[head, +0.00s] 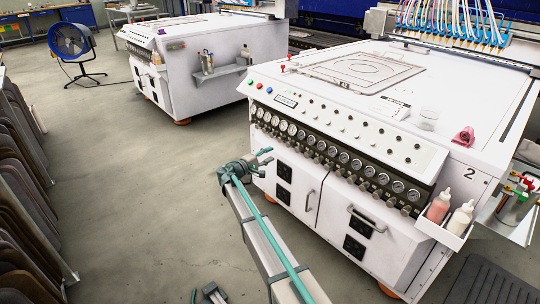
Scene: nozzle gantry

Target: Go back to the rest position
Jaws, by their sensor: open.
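My gripper (266,158) is in the head view, in front of the left part of the near white machine (350,120). Its teal fingers are apart and nothing shows between them. It appears close to the machine's front, below the row of gauges; I cannot tell the exact gap. My arm reaches up to it from the bottom of the view.
The machine's front carries gauges, door handles (365,220) and a side tray (446,232) with two bottles. A second white machine (200,65) and a blue fan (72,45) stand behind. Dark panels (25,170) line the left. The grey floor (140,200) between is clear.

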